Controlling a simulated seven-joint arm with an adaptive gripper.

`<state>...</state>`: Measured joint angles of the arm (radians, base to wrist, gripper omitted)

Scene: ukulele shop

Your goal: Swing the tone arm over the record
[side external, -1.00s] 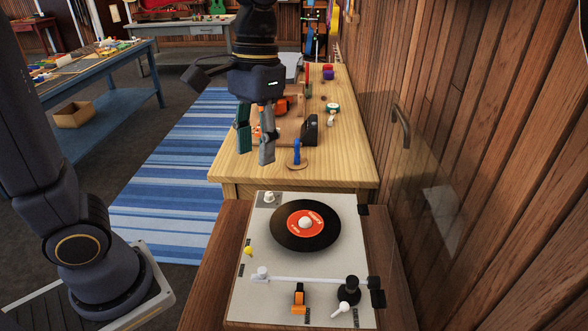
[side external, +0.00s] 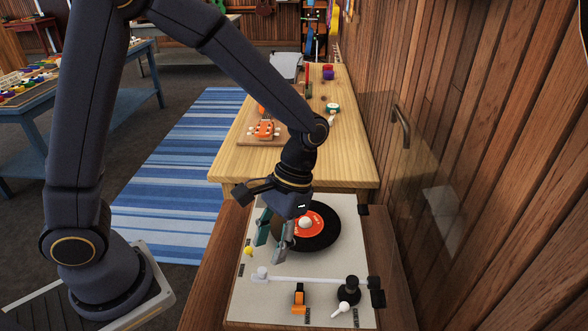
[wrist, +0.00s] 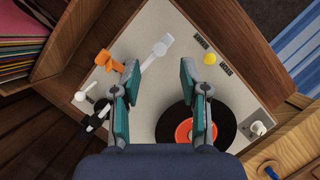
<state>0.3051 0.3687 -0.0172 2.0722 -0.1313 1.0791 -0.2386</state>
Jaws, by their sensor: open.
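The turntable's white tone arm (side external: 305,280) lies across the near part of the pale deck (side external: 240,300), off the record. Its wide white head (side external: 262,272) is at the left; the black pivot (side external: 348,291) is at the right. The black record (side external: 325,238) with a red label sits behind it. My gripper (side external: 270,250) is open and empty, pointing down above the deck by the record's left side. In the wrist view, the tone arm's head (wrist: 162,44) shows beyond and between my fingertips (wrist: 160,75); the left finger hides part of the arm.
An orange clip (side external: 299,299) stands beside the tone arm on its near side. A yellow knob (side external: 249,251) is on the deck's left edge. A wooden wall (side external: 480,150) rises at the right. A wooden bench (side external: 350,160) with small items stands behind the turntable.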

